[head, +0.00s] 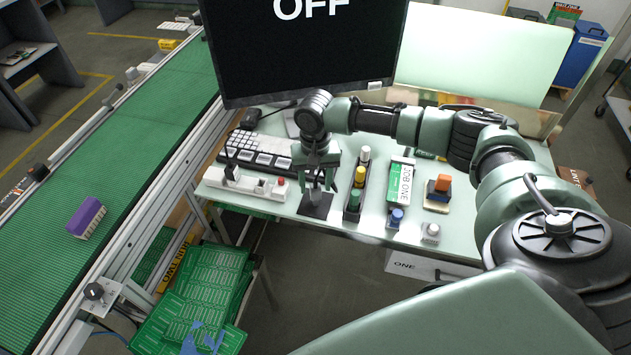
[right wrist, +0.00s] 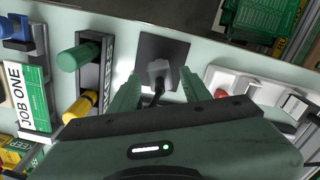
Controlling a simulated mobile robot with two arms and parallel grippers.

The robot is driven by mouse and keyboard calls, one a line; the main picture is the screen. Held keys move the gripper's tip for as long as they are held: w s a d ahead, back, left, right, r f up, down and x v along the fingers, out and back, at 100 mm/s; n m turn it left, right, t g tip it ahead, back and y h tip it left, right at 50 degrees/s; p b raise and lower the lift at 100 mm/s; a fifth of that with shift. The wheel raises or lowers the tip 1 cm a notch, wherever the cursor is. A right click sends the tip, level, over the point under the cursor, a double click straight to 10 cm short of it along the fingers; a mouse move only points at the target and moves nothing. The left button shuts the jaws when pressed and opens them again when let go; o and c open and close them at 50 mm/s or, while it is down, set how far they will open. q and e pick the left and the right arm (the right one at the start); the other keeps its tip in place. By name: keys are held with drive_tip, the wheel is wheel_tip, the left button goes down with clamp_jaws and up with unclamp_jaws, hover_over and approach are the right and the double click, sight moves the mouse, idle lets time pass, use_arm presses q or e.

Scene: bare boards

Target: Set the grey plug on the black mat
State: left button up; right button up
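The black mat (head: 309,211) lies flat near the front edge of the pale table, and it also shows in the right wrist view (right wrist: 180,48). The grey plug (right wrist: 158,70) stands on the mat with a dark part pointing toward my wrist; in the head view it is small and partly hidden by the fingers (head: 315,198). My right gripper (right wrist: 161,80) is just over the mat. Its two green fingers are open, one on each side of the plug, with a visible gap to it on both sides. My left gripper is not in view.
Left of the mat is a white strip (head: 245,185) with a red knob. Right of it are a black rack (head: 354,204) with white, yellow and green pegs, and a JOB ONE box (head: 400,185). A keyboard (head: 262,152) and monitor (head: 310,50) stand behind.

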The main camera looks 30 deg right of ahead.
wheel_tip(320, 180, up, 12)
drive_tip(key=b, duration=0.2)
drive_tip(key=shift+r, duration=0.2)
idle(0.3)
idle(0.4)
